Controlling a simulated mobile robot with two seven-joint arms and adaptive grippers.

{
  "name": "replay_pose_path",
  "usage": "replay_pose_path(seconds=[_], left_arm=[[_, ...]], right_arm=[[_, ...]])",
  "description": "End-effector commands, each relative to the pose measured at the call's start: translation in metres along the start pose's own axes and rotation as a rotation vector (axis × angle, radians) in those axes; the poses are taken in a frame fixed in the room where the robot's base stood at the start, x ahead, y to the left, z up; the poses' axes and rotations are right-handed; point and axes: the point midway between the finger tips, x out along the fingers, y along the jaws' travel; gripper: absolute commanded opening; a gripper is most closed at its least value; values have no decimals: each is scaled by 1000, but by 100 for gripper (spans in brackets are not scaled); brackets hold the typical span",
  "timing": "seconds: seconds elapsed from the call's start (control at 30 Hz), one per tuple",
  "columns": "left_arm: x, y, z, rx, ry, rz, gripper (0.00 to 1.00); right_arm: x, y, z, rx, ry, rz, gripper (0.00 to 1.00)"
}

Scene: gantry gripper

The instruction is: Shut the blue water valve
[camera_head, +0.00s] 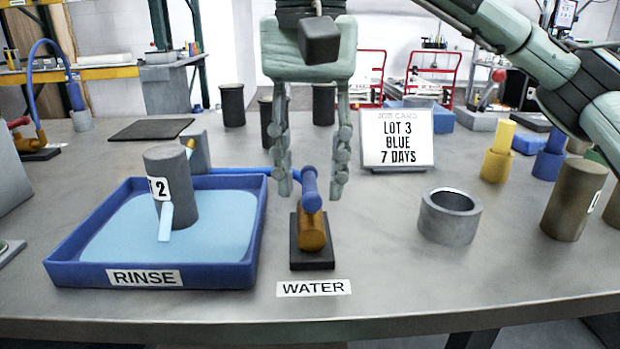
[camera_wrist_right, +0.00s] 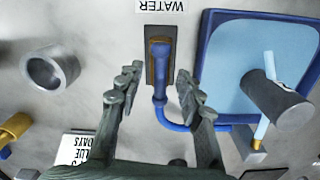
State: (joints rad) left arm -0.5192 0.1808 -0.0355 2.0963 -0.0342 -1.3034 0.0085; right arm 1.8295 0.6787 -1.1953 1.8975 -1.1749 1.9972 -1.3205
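The water valve has a brass body (camera_head: 311,236) on a dark base plate (camera_head: 312,261), behind the WATER label (camera_head: 314,288). Its blue handle (camera_head: 311,191) is on top, lengthwise along the base, as the handle (camera_wrist_right: 160,52) in the wrist view also shows. A blue hose (camera_head: 240,171) runs from the valve's far end towards the spout. My right gripper (camera_head: 312,188) points down, its open fingers either side of the handle in the head view. In the wrist view the open gripper (camera_wrist_right: 153,92) appears empty, fingertips beside the handle's hose end. Contact is not visible. My left gripper is out of view.
A blue RINSE tray (camera_head: 70,265) with light-blue water and a grey cylinder (camera_head: 176,190) stands left of the valve. A grey ring (camera_head: 449,217) and a job card (camera_head: 398,140) are to the right. The table in front of the ring is clear.

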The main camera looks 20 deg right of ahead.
Motion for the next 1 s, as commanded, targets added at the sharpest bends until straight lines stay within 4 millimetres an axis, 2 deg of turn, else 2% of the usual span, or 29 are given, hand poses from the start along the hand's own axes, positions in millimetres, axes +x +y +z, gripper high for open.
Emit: replay_pose_path(seconds=[0.33,0.63,1.0], left_arm=[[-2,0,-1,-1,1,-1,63],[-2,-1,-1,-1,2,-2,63],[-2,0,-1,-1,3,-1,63]], right_arm=[[6,0,0,0,1,-1,37],[6,0,0,0,1,-1,1],[6,0,0,19,1,-1,0]])
